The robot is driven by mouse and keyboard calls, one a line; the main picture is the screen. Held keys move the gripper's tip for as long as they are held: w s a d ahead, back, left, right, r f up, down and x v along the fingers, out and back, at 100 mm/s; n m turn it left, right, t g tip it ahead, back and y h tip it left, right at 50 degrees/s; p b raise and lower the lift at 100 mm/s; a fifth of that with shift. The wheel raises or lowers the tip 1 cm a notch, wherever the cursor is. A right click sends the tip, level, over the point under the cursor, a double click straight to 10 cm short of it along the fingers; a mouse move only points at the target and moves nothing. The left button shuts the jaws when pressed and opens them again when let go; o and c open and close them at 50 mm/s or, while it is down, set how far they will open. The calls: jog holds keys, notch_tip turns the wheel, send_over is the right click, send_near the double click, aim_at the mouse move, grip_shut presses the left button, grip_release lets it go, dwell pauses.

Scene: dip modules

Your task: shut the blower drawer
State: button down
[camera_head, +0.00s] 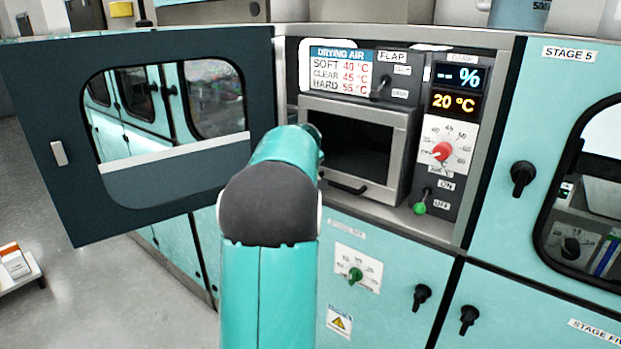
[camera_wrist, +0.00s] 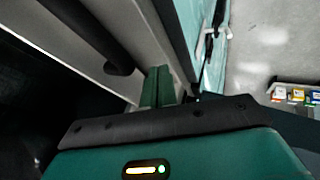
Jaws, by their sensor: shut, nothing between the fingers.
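The blower drawer (camera_head: 398,150) is a grey box with a dark front opening in the open module. Its right side shows, so it appears to stand out from the panel. A black bar handle (camera_head: 345,186) is low on its front. In the wrist view a dark handle (camera_wrist: 95,32) crosses a pale grey face (camera_wrist: 65,55), apparently the drawer front. My gripper (camera_wrist: 157,86) shows there as green fingers, shut and empty, close to the handle's lower end. I cannot tell whether they touch anything. In the head view my arm hides the gripper and the drawer's left edge.
A dark door (camera_head: 120,220) with a window stands wide open at the left. Right of the drawer are a red knob (camera_head: 442,151), displays and a green-tipped switch (camera_head: 420,207). Teal cabinets with black latches continue right and below.

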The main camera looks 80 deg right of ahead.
jog(key=shift+w+a, duration=0.35)
jog(key=v, duration=0.9)
jog(key=shift+a+r, duration=0.25)
jog(key=shift+r, duration=0.05)
jog(key=shift+s, duration=0.1)
